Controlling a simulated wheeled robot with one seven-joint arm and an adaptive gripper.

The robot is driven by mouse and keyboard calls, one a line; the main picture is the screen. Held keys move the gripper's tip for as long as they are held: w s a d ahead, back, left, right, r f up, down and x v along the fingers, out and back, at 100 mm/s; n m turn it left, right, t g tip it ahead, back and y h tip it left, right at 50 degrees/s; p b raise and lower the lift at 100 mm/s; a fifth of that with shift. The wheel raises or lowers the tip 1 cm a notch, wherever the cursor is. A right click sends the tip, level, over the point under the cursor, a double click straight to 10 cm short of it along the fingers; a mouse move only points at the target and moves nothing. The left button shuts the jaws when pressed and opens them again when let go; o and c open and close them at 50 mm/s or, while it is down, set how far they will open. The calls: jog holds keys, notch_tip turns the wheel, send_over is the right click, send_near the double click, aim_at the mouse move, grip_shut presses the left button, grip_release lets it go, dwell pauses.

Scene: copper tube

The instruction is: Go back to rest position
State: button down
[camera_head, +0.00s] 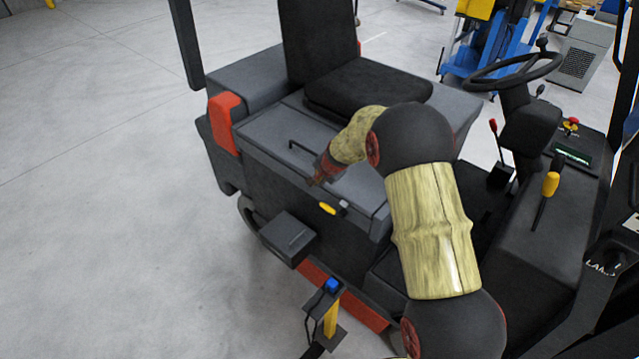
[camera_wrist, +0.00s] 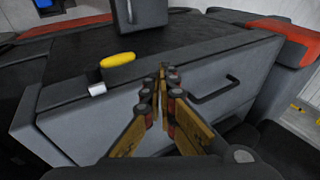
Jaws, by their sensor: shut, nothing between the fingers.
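The fingers are pointed at the box face. A black handle (camera_wrist: 215,90) is on that face, right of the fingertips in the wrist view. A yellow-topped latch (camera_wrist: 118,60) is to their left. Whether the fingertips touch the box I cannot tell.
The black seat (camera_head: 368,88), the steering wheel (camera_head: 512,71) and a yellow-handled lever (camera_head: 550,184) are around my arm. A post with a blue button (camera_head: 331,285) stands in front of the vehicle. Open grey floor (camera_head: 100,220) is on the left.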

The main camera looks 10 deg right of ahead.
dwell(0.3)
jog(key=s+a+f+n+g, duration=0.1)
jog(key=s+f+n+g, duration=0.15)
jog(key=s, duration=0.35)
jog(key=s+r+n+b, duration=0.2)
jog(key=s+b, duration=0.6)
jog(key=s, duration=0.5)
jog(key=s+d+r+n+t+h+b, duration=0.1)
jog(key=s+n+b, duration=0.3)
jog(key=s+b, duration=0.4)
jog(key=s+r+n+t+b, duration=0.1)
jog(key=s+r+n+b, duration=0.2)
jog(key=s+b, duration=0.5)
jog(key=s, duration=1.1)
jog(key=shift+s+d+r, duration=0.15)
jog(key=shift+s+d, duration=0.2)
jog(key=shift+d, duration=0.05)
